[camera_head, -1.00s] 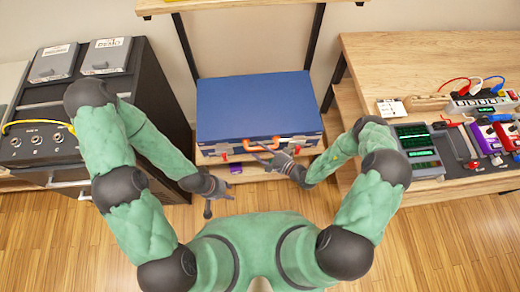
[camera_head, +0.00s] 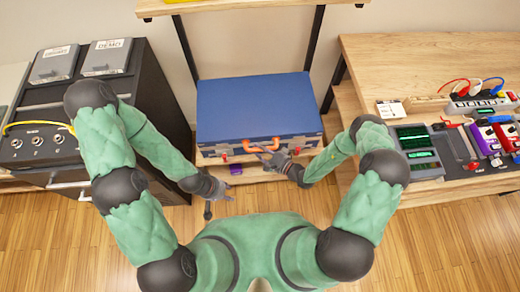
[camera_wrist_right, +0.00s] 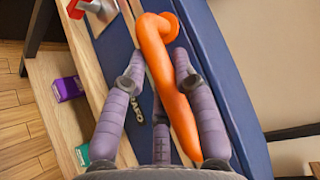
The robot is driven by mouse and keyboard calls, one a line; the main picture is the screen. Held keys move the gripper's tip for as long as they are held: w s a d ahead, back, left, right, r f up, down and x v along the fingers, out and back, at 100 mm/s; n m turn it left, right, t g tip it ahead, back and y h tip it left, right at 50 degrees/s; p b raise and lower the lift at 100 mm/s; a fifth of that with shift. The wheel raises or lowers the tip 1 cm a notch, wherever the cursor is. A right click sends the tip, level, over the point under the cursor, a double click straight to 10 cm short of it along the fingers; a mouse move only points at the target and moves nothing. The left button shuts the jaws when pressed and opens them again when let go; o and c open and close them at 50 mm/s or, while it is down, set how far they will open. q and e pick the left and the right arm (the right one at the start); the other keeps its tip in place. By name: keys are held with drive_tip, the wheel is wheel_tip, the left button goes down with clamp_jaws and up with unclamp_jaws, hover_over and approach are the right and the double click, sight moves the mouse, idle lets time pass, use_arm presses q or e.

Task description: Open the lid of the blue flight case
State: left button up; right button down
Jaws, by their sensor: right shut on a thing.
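The blue flight case (camera_head: 258,105) lies flat on the wooden shelf with its lid down. Its orange handle (camera_head: 262,145) is at the middle of the front side. My right gripper (camera_head: 268,156) is at the handle. In the right wrist view its purple fingers (camera_wrist_right: 157,72) are shut on the orange handle (camera_wrist_right: 168,85), one on each side. A red and metal latch (camera_wrist_right: 100,9) shows beside it there. My left gripper (camera_head: 219,207) hangs empty over the floor, left of and in front of the case, fingers apart.
A black rack cabinet (camera_head: 150,95) stands close left of the case. A wooden bench (camera_head: 420,65) with electronic gear is on the right. A purple box (camera_wrist_right: 68,86) is on the shelf below the case. The wooden floor in front is clear.

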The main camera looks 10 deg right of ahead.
drive_tip(key=w+r+g+p, duration=0.1)
drive_tip(key=w+r+p, duration=0.2)
drive_tip(key=r+p, duration=0.2)
drive_tip(key=w+r+m+h+p, duration=0.1)
drive_tip(key=w+r+p, duration=0.1)
drive_tip(key=r+p, duration=0.3)
drive_tip(key=w+r+m+g+p, duration=0.1)
drive_tip(key=w+r+p, duration=0.2)
drive_tip(key=r, duration=0.8)
drive_tip(key=shift+w+r+g+p, duration=0.3)
drive_tip(key=shift+w+r+p, duration=0.05)
drive_tip(key=shift+p, duration=1.05)
